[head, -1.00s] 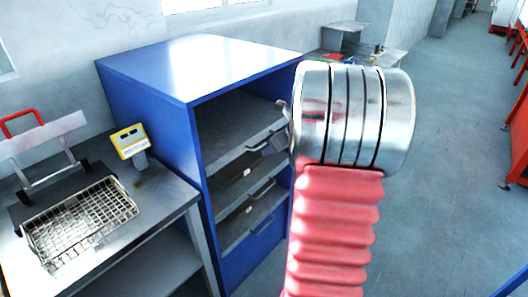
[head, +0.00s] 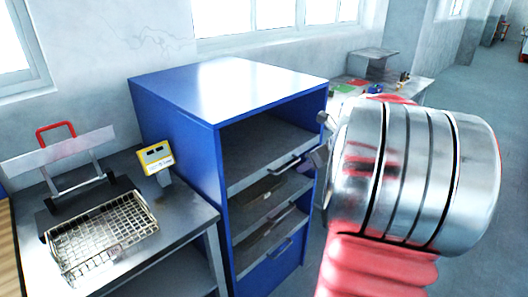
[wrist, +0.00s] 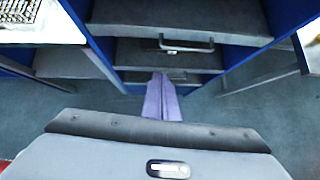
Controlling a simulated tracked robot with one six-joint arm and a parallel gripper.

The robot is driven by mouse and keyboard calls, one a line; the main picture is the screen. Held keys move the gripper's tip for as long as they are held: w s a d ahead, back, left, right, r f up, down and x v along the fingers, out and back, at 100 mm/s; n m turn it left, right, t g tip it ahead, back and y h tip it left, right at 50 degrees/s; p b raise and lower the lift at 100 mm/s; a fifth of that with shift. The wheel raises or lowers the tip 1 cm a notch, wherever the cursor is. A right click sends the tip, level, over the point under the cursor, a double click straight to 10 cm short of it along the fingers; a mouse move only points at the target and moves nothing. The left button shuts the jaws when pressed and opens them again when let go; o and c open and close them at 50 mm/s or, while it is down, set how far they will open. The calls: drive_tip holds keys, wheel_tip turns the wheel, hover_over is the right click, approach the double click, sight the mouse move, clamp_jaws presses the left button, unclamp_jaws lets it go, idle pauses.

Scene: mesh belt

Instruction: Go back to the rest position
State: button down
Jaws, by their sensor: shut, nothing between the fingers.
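My gripper (wrist: 162,98) shows in the wrist view as two purple fingers pressed together, with nothing between them. It points toward the blue cabinet, above the floor in front of its drawers. In the head view my red arm with its silver wrist joint fills the right side and hides most of the gripper. The blue cabinet (head: 172,117) stands left of my arm, with an open front and several grey drawers. A drawer handle (wrist: 186,47) shows just beyond the fingertips in the wrist view.
A metal table (head: 195,213) at the left holds a wire basket (head: 102,240) and a yellow-framed display (head: 155,158). A red-handled frame (head: 75,165) stands behind the basket. A bench (head: 418,88) with small items is behind my arm. Open floor lies at the right.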

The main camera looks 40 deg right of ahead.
idle(0.3)
drive_tip(key=s+a+f+n+g, duration=0.35)
drive_tip(key=s+a+n, duration=0.25)
drive_tip(key=a+n, duration=0.75)
drive_tip(key=s+a+r+n, duration=0.1)
drive_tip(key=s+a+n, duration=0.1)
drive_tip(key=a+n, duration=0.5)
drive_tip(key=s+a+r+n, duration=0.2)
drive_tip(key=a+n, duration=0.6)
drive_tip(key=a, duration=0.2)
drive_tip(key=s+a+r+n+t, duration=0.1)
drive_tip(key=s+a+n, duration=0.2)
drive_tip(key=a+n, duration=0.4)
drive_tip(key=shift+a+r, duration=0.4)
drive_tip(key=shift+a, duration=0.7)
